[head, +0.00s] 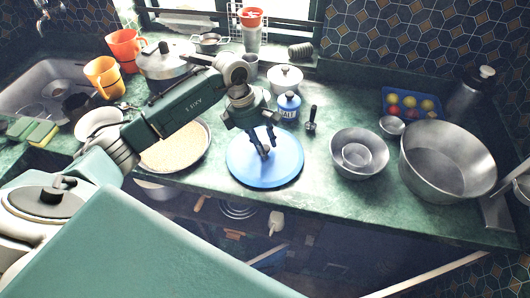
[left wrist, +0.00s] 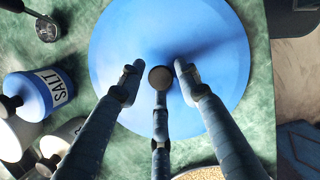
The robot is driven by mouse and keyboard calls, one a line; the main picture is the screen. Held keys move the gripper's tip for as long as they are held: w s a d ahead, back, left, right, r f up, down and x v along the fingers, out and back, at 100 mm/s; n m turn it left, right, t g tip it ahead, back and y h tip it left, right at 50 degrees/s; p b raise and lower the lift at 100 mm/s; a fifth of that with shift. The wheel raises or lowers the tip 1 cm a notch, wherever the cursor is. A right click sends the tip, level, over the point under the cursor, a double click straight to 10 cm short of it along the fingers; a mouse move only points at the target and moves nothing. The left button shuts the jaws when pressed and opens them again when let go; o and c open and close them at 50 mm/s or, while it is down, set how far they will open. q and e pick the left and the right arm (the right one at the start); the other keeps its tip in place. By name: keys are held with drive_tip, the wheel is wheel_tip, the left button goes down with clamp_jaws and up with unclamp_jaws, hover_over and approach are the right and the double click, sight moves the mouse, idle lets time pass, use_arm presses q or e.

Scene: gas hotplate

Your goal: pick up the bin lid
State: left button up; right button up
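The bin lid is a round blue disc (head: 285,168) lying flat near the front edge of the green counter. It fills the upper middle of the left wrist view (left wrist: 205,30). My left gripper (head: 263,143) is over the lid's middle, pointing down. Its dark fingers are spread apart in the left wrist view (left wrist: 158,78). A small round dark piece shows between the two outer fingertips, in line with the middle finger; I cannot tell whether it is the lid's knob or a fingertip. Contact with the lid is unclear. My right gripper is not in view.
A blue salt jar (head: 289,105) and a white pot (head: 285,78) stand behind the lid. Metal bowls (head: 377,140) and a large pan (head: 450,130) stand to the right. A round tan-topped pan (head: 180,155) is close on the left. The counter's front edge runs just before the lid.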

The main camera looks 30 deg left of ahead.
use_arm(q)
clamp_jaws()
drive_tip(key=shift+r, duration=0.15)
